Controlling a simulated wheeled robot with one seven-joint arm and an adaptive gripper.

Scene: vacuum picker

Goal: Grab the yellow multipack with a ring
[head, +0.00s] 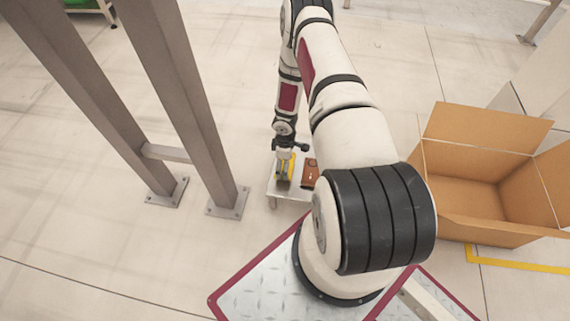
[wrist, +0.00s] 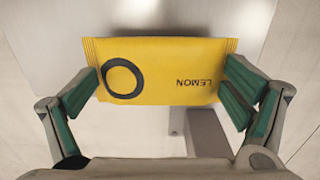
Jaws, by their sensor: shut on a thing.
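The yellow multipack (wrist: 165,68) fills the middle of the wrist view. It bears a dark ring at its left and the word LEMON, upside down, at its right. My gripper (wrist: 165,88) has its green-padded fingers against the two short ends of the pack and is shut on it. In the head view the yellow pack (head: 285,168) shows small under my gripper (head: 284,155), over a small metal table. I cannot tell whether the pack touches the table top.
The metal table (head: 287,192) also holds a brown item (head: 310,172), partly hidden by my arm. An open cardboard box (head: 480,226) stands at the right. Steel posts (head: 180,90) stand at the left. Floor between the posts and the table is clear.

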